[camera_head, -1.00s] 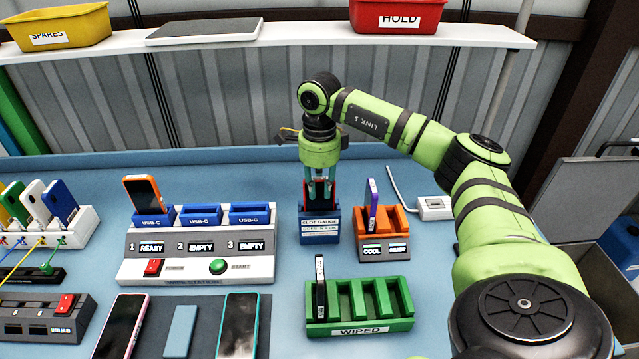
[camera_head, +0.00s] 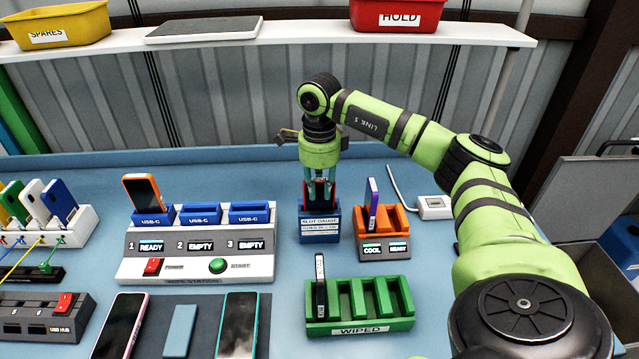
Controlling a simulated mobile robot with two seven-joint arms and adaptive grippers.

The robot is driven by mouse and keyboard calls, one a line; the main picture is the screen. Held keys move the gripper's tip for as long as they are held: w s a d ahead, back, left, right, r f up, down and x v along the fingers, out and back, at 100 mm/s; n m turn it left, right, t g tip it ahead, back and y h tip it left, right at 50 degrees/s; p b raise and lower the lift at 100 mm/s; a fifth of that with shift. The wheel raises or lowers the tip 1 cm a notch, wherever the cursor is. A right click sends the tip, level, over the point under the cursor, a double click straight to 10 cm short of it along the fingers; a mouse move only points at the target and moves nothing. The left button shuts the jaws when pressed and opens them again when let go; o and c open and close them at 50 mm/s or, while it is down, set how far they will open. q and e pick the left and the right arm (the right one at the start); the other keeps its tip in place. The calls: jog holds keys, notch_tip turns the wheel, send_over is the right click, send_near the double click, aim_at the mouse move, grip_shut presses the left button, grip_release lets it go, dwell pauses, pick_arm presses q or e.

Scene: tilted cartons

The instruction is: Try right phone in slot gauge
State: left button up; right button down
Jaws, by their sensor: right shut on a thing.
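The blue slot gauge (camera_head: 319,229) stands on the bench near the middle, with a white label on its front. My right gripper (camera_head: 320,190) points straight down over it and is shut on a phone. Only narrow dark and red parts show between and beside the fingers, so most of the phone is hidden. The phone is upright and its lower end is at the gauge's top; how deep it sits in the slot I cannot tell. A teal-edged phone (camera_head: 239,325) and a pink-edged phone (camera_head: 119,325) lie on the dark mat. My left gripper is out of view.
Left of the gauge is a white station (camera_head: 198,262) with an orange phone (camera_head: 142,190) in its first dock. An orange rack (camera_head: 384,245) with a purple phone stands close right of the gauge. A green WIPED rack (camera_head: 360,310) is in front, holding one dark phone.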

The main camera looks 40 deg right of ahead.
dwell(0.3)
jog(key=c, duration=1)
grip_release()
jog(key=shift+r, duration=0.15)
jog(key=shift+r+p, duration=0.55)
jog(key=shift+p, duration=0.1)
grip_shut()
